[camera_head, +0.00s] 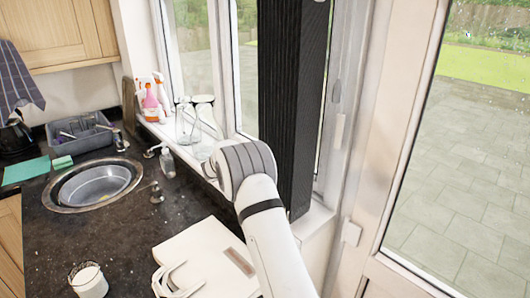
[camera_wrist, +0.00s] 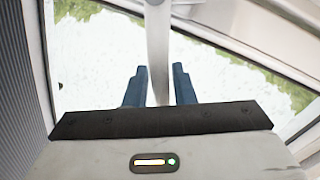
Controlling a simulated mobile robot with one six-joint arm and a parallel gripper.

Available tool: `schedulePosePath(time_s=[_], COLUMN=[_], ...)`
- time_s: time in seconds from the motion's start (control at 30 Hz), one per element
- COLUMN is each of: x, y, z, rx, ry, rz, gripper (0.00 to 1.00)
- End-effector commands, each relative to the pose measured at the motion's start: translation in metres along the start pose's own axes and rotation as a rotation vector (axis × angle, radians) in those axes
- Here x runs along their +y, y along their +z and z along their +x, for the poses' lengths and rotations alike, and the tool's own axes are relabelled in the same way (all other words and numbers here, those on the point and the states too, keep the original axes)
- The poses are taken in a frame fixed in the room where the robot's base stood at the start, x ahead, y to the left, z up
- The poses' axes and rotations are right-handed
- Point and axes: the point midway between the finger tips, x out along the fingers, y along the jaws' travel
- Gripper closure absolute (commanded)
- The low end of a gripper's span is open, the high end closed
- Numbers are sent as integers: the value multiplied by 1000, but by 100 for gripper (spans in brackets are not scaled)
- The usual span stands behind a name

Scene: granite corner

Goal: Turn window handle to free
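In the wrist view, a white bar-like window handle (camera_wrist: 158,45) runs from the top edge down between my fingers. My gripper (camera_wrist: 160,72) has two dark blue fingers, apart, one on each side of the handle. The left finger looks very close to it, and a narrow gap shows at the right finger. I cannot tell if either touches. The handle's lower end is hidden by the gripper body. In the head view my gripper is hidden; only my white and grey arm shows in front of the window (camera_head: 245,60).
The sill holds upturned glasses (camera_head: 203,115) and a pink spray bottle (camera_head: 151,100). A glass door (camera_head: 455,150) stands at right.

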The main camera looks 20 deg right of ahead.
Motion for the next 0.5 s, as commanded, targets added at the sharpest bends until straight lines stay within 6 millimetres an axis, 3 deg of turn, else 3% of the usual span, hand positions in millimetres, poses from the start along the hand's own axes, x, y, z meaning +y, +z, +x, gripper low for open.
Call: schedulePosePath(time_s=[0.27,0.5], x=[0,0], y=[0,0], z=[-1,-1], rx=[0,0], ry=[0,-1], rz=[0,-1], gripper=[100,100])
